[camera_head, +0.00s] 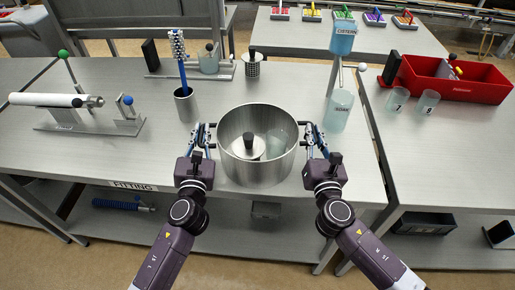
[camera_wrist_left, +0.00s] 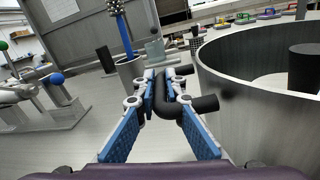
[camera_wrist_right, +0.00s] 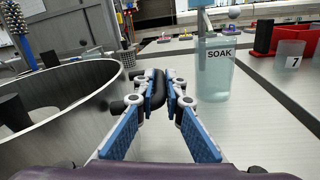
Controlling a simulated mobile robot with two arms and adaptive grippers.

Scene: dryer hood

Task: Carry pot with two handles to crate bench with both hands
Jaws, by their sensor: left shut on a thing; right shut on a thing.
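A large round metal pot (camera_head: 258,172) is at the front middle of the grey table in the head view. A black-knobbed object (camera_head: 248,145) and a translucent cup-like thing show inside it. My left gripper (camera_head: 203,135) is shut on the pot's left black handle (camera_wrist_left: 178,110). My right gripper (camera_head: 313,136) is shut on the right black handle (camera_wrist_right: 156,90). The pot looks upright; whether its base touches the table cannot be told. No label in view reads crate bench.
A cup with a blue brush (camera_head: 186,106) stands behind left. The SOAK container (camera_head: 338,112) stands behind right. A white roller on a stand (camera_head: 55,100) lies far left.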

